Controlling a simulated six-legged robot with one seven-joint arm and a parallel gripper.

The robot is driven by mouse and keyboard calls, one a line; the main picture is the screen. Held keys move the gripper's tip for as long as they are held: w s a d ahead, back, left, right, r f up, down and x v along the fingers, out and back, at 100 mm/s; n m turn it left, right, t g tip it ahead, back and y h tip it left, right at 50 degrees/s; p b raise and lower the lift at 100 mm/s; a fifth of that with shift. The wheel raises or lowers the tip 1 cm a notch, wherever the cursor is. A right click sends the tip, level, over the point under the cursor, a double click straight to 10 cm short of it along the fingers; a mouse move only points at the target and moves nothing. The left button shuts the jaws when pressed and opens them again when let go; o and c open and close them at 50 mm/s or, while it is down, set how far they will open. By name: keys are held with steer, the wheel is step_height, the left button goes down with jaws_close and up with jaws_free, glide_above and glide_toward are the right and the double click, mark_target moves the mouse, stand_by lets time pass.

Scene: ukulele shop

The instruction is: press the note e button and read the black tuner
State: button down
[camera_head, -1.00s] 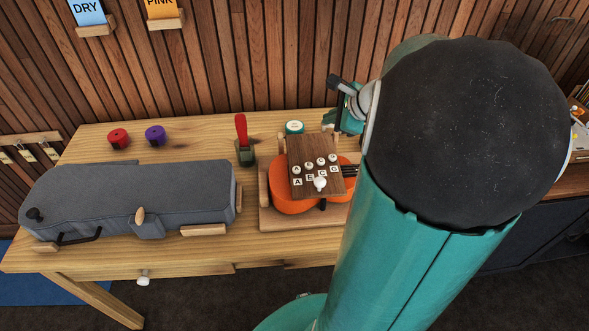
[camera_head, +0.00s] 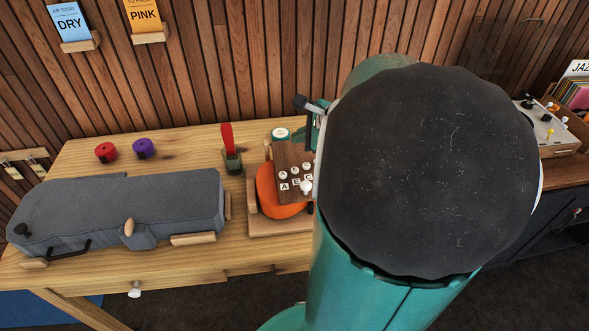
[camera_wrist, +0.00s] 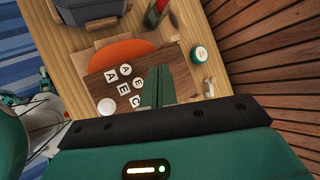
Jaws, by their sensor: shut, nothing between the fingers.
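A brown wooden button board (camera_head: 290,157) sits by an orange ukulele (camera_head: 275,193) on the table, with round white buttons beside letter tiles. The E tile (camera_head: 295,182) shows between A and C; my arm hides the board's right part. In the wrist view the board (camera_wrist: 100,86) lies below the orange ukulele body (camera_wrist: 122,50), with small turned letters. My gripper (camera_wrist: 157,72) is shut and empty, its green fingers in front of the board's right side; I cannot tell whether they touch it. In the head view its fingers are hidden. I cannot make out the black tuner.
A grey case (camera_head: 120,212) fills the table's left. Red (camera_head: 106,152) and purple (camera_head: 144,148) rolls, a red-handled tool (camera_head: 229,145) and a white-lidded teal tin (camera_head: 281,134) stand behind. A record player (camera_head: 548,125) is at right. The slatted wall is close behind.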

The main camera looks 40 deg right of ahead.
steer(key=shift+a+f, duration=0.15)
steer(key=shift+f, duration=3.75)
steer(key=shift+w, duration=0.1)
steer(key=shift+f, duration=0.4)
steer(key=shift+f, duration=0.5)
steer(key=shift+r, duration=0.95)
step_height(320, 180, up, 5)
